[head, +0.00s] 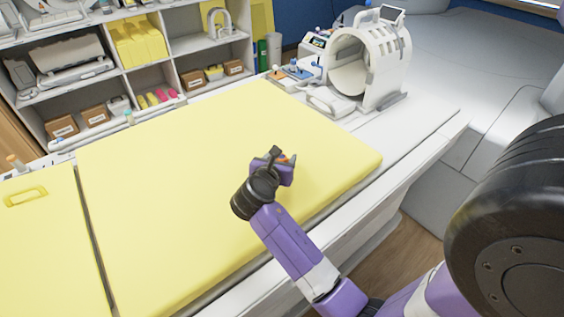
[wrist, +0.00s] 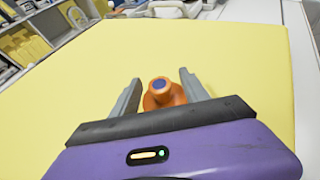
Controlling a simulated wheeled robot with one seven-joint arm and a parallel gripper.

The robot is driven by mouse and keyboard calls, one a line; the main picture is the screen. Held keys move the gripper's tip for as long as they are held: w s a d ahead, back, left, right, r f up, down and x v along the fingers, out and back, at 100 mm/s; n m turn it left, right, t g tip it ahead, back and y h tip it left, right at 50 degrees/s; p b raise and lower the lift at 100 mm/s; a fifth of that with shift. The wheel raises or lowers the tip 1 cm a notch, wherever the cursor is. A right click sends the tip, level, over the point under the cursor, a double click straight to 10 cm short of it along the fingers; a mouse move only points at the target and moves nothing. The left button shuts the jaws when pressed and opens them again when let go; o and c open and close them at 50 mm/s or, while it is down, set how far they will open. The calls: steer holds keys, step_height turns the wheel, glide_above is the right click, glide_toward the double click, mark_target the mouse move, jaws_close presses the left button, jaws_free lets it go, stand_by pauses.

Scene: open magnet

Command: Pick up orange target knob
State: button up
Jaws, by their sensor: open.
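The orange target knob (wrist: 162,95) stands on the yellow pad in the wrist view, with a dark blue spot on its top. My gripper (wrist: 160,88) is open, with one grey finger on each side of the knob and a gap between the knob and each finger. In the head view my gripper (head: 282,160) is low over the right part of the yellow pad (head: 190,170). There the knob is mostly hidden behind my gripper, with only a small orange bit (head: 291,158) showing.
A white ring-shaped coil (head: 390,60) stands at the far end of the bed, with a small tray of parts (head: 290,75) beside it. Shelves (head: 60,100) with boxes line the back left. The pad around my gripper is clear.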

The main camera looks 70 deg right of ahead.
mark_target(283, 155)
steer(key=shift+x, duration=1.7)
jaws_close()
steer(key=shift+r, duration=0.1)
